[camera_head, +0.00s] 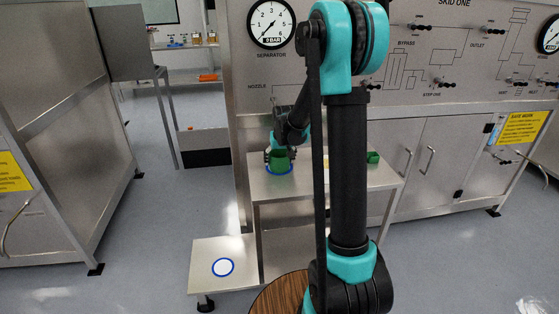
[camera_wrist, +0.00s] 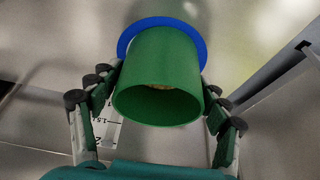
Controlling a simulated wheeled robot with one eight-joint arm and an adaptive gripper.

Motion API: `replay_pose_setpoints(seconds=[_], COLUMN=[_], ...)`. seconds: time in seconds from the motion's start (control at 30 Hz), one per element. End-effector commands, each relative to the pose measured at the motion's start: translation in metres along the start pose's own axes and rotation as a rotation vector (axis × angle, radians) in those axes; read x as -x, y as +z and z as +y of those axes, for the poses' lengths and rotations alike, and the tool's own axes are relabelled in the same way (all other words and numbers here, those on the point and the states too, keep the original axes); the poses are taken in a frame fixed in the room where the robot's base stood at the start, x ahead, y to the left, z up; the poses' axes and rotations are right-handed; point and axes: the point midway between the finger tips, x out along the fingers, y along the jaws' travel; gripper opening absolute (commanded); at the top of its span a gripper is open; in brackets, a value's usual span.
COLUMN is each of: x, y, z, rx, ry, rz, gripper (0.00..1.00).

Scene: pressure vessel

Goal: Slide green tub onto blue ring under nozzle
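The green tub (camera_head: 279,160) stands upright at the left end of the steel table, over the blue ring (camera_head: 279,171). In the wrist view the tub (camera_wrist: 157,75) has its open mouth toward the camera, with something pale inside. The blue ring (camera_wrist: 192,38) shows around the tub's far end. My gripper (camera_wrist: 161,84) has one finger on each side of the tub, with the pads against its wall. The far side of the tub's base is hidden.
The steel table (camera_head: 330,182) has another small green object (camera_head: 373,157) to the right, partly behind my arm. The instrument panel (camera_head: 440,60) rises behind the table.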

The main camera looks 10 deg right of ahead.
Motion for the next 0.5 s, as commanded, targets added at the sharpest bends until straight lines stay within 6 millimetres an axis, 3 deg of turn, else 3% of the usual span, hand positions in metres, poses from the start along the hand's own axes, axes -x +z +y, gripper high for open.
replay_pose_setpoints(seconds=[0.03, 0.1, 0.5], x=[-0.0009, -0.001, 0.0018], y=[-0.0105, -0.0107, -0.0106], z=[0.0009, 0.001, 0.0014], rx=[-0.001, -0.002, -0.002], ry=[0.001, 0.001, 0.002], rz=[0.013, 0.014, 0.014], gripper=[0.86, 0.94, 0.94])
